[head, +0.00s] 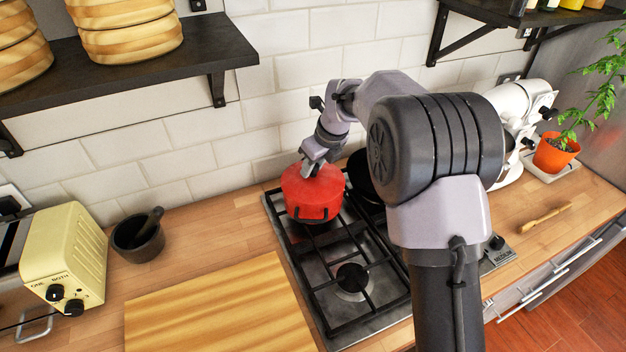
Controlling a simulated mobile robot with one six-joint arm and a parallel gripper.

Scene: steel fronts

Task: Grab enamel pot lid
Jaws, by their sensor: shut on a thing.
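A red enamel pot (314,210) stands on the back left burner of the gas stove (346,312). Its red lid (327,182) sits on top of the pot, as far as I can see. My gripper (313,168) reaches down from above and is shut on the lid at its top middle. The lid's knob is hidden by the gripper's fingers. I cannot tell whether there is a gap between lid and pot rim.
A dark pan (358,172) is on the burner to the right, partly behind my arm. A wooden board (220,312), a mortar with pestle (138,238) and a yellow toaster (66,258) are to the left. A dark shelf (150,72) hangs above. A white mixer (516,104) stands right.

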